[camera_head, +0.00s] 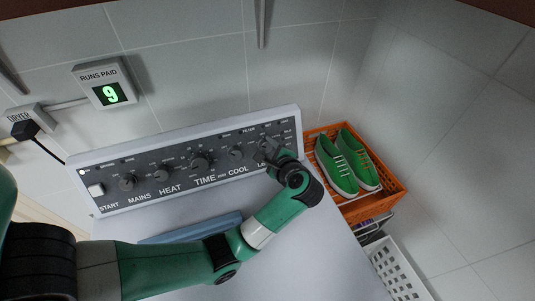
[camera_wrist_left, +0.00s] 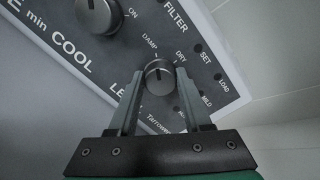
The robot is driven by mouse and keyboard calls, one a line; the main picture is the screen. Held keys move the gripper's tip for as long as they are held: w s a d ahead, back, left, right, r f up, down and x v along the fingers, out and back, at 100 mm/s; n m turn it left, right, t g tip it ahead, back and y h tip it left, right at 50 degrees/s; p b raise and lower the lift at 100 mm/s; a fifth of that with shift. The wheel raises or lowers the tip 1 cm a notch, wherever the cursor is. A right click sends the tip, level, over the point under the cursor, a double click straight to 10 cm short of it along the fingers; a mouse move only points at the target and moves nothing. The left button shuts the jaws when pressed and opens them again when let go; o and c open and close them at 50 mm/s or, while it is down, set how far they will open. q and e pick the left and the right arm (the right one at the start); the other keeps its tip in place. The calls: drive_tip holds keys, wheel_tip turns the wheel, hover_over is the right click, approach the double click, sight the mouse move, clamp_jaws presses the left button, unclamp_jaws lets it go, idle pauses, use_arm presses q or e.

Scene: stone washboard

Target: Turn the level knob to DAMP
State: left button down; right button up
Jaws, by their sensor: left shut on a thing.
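The level knob (camera_wrist_left: 158,77) is a round dark-grey knob with a thin pale mark on the tilted dark control panel (camera_head: 180,171). In the left wrist view the mark runs roughly up the picture; its exact setting is hard to read. The label DAMP (camera_wrist_left: 150,45) is just above and left of the knob, and DRY (camera_wrist_left: 181,57) is to the upper right. My left gripper (camera_wrist_left: 158,82) is shut on the knob, one finger on each side. In the head view the left gripper (camera_head: 272,151) covers most of the knob. My right gripper is not in view.
The cool knob (camera_wrist_left: 98,14) is close by on the panel. The heat and time knobs are farther left. An orange crate (camera_head: 393,199) with green shoes (camera_head: 346,162) stands right of the panel. A white basket (camera_head: 392,268) is below it. A display (camera_head: 110,94) reads 9.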

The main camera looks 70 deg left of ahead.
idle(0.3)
use_arm(q)
drive_tip(key=shift+c, duration=1.7)
unclamp_jaws()
drive_tip(key=v, duration=1.1)
drive_tip(key=shift+d+r+p, duration=0.2)
drive_tip(key=shift+d+p, duration=0.1)
drive_tip(key=shift+a+n, duration=0.1)
drive_tip(key=shift+n, duration=0.2)
